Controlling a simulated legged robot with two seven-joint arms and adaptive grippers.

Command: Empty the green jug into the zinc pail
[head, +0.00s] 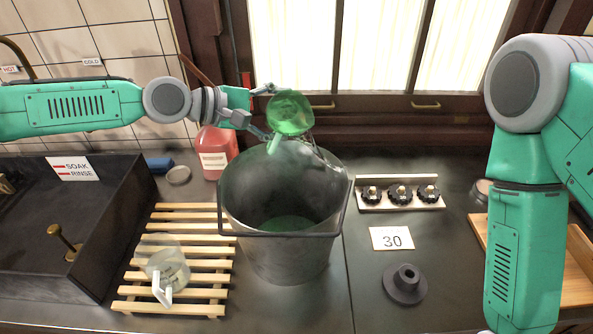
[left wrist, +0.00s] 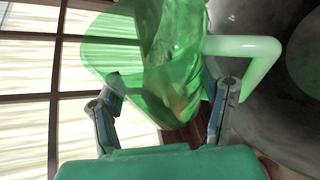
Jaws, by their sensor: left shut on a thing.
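The green jug (head: 290,114) is see-through and is held tilted above the back rim of the zinc pail (head: 287,250). My left gripper (head: 270,112) is shut on the jug from the left. In the left wrist view the jug (left wrist: 165,65) lies between my two fingers (left wrist: 165,108), with its pale handle out to the right. The pail stands open on the dark counter, with some green liquid (head: 288,223) at its bottom. Whether liquid is left in the jug I cannot tell for sure. My right arm is at the right edge; its gripper is out of view.
A clear jug (head: 167,270) stands on the slatted wooden rack (head: 205,295) left of the pail. A dark sink (head: 118,225) is at far left. A pink bottle (head: 215,152) stands behind, knobs (head: 400,194), a card (head: 391,239) and a black stand (head: 405,284) to the right.

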